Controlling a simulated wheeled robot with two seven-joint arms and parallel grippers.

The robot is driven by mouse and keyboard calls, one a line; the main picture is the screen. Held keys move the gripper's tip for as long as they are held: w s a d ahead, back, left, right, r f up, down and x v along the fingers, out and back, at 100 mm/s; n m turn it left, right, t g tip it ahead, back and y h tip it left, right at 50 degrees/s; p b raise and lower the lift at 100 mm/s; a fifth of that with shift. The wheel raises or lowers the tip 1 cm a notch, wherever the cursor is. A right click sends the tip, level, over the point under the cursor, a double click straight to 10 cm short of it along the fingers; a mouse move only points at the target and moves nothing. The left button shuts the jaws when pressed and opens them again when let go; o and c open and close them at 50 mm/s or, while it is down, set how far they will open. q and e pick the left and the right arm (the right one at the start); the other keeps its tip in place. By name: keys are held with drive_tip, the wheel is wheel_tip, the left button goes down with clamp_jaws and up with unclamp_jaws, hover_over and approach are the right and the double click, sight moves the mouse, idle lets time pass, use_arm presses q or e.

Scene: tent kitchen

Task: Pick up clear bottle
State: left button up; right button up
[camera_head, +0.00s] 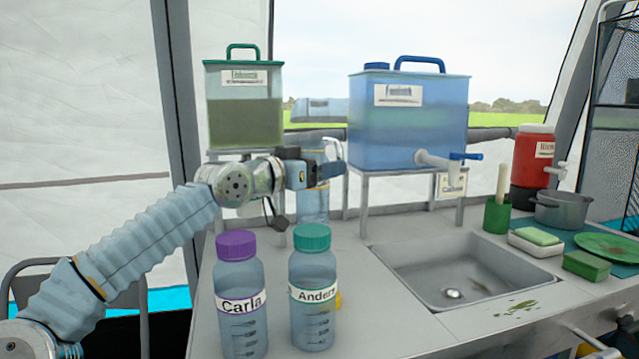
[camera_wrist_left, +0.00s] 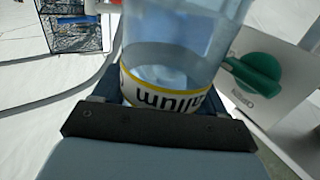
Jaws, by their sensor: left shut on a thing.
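My left gripper (camera_head: 328,172) reaches over the counter from the left and is shut on a clear bluish bottle (camera_head: 313,205). The gripper partly hides the bottle in the head view. In the left wrist view the bottle (camera_wrist_left: 175,35) stands between the jaws, with a white label edged in yellow, partly cut off. Two other clear bottles stand at the counter's front: one with a purple cap labelled Carla (camera_head: 240,308) and one with a teal cap labelled Anders (camera_head: 312,305). My right gripper is not in view.
A green-lidded tank (camera_head: 244,120) and a blue tank (camera_head: 410,130) with a tap stand on raised racks behind. A sink (camera_head: 450,270) is to the right. Beyond it are a pot (camera_head: 562,210), a red jug (camera_head: 533,155), sponges and a green plate (camera_head: 610,247).

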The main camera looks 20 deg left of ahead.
sight(319, 141)
use_arm(q)
drive_tip(key=shift+r+p, duration=0.6)
drive_tip(key=shift+r, duration=1.85)
